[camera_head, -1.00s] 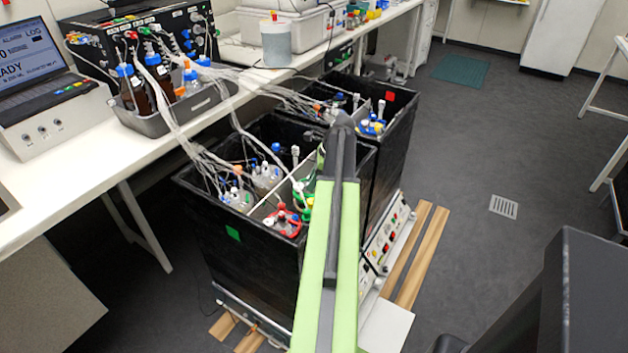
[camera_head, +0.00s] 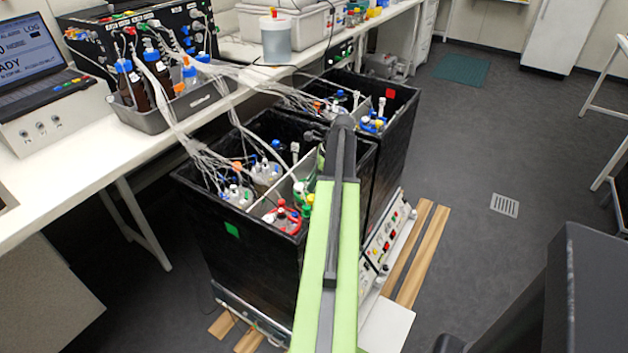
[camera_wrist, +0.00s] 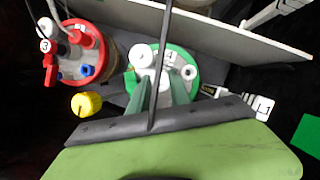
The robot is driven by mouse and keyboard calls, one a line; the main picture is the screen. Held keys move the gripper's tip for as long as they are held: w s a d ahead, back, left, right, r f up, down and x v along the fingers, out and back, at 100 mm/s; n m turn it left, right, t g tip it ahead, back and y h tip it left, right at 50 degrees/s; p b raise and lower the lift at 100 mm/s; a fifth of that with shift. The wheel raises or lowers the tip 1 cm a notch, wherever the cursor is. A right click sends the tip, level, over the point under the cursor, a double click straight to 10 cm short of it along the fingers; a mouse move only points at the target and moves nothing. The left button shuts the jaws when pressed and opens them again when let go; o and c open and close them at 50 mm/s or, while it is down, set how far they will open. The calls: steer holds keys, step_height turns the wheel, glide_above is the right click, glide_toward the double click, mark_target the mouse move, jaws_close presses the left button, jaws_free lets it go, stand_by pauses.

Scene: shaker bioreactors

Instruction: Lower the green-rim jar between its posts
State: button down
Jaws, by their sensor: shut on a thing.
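The green-rim jar (camera_wrist: 190,57) shows in the wrist view, seen from above, with white caps and a tag reading 4 on its lid. My gripper (camera_wrist: 164,88) is shut on it, its two pale green fingers reaching onto the white fitting in the lid's middle. In the head view, green parts (camera_head: 309,198) show beside my arm inside the near black box (camera_head: 255,255); the rest of the jar and my gripper are hidden. I cannot make out the posts or whether the jar touches the floor.
A red-rim jar (camera_wrist: 103,57), tagged 3, stands close to the left in the wrist view, with a yellow cap (camera_wrist: 87,104) between. A pale divider (camera_wrist: 215,33) runs behind the jars. Tubes (camera_head: 190,140) run to the bench.

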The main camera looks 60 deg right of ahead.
steer(key=shift+f, duration=0.2)
steer(key=c, duration=1.1)
jaws_free()
steer(key=shift+r, duration=0.1)
steer(key=p+v, duration=1.5)
steer(key=v, duration=0.2)
steer(key=shift+r+p, duration=0.15)
steer(key=shift+p, duration=0.25)
